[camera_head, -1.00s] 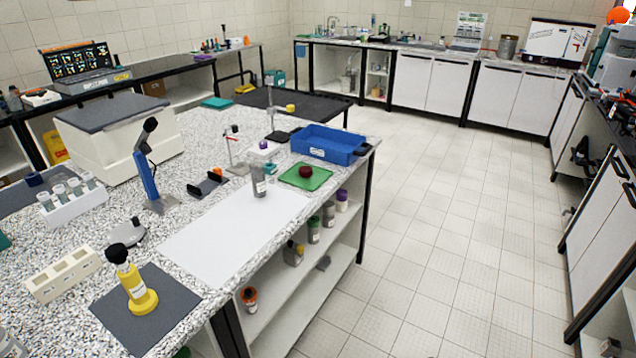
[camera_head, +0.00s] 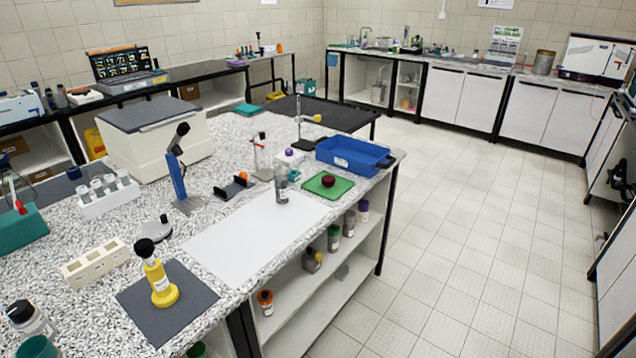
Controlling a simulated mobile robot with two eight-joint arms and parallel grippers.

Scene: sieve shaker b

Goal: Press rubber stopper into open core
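A dark red, rounded piece that looks like the rubber stopper (camera_head: 328,181) lies on a green mat (camera_head: 342,190) near the bench's right edge. A grey upright cylinder with a pale label (camera_head: 281,188), possibly the open core, stands at the far end of a white sheet (camera_head: 245,240), left of the mat. I cannot tell whether its top is open. The red piece and the cylinder are apart. Neither of my grippers shows in the head view.
A blue tray (camera_head: 384,160) stands behind the green mat. A clamp stand (camera_head: 299,135), a blue upright device (camera_head: 178,175) and a yellow bottle (camera_head: 159,279) on a dark mat stand on the speckled bench. The white sheet is mostly bare. Tiled floor (camera_head: 450,230) at right is clear.

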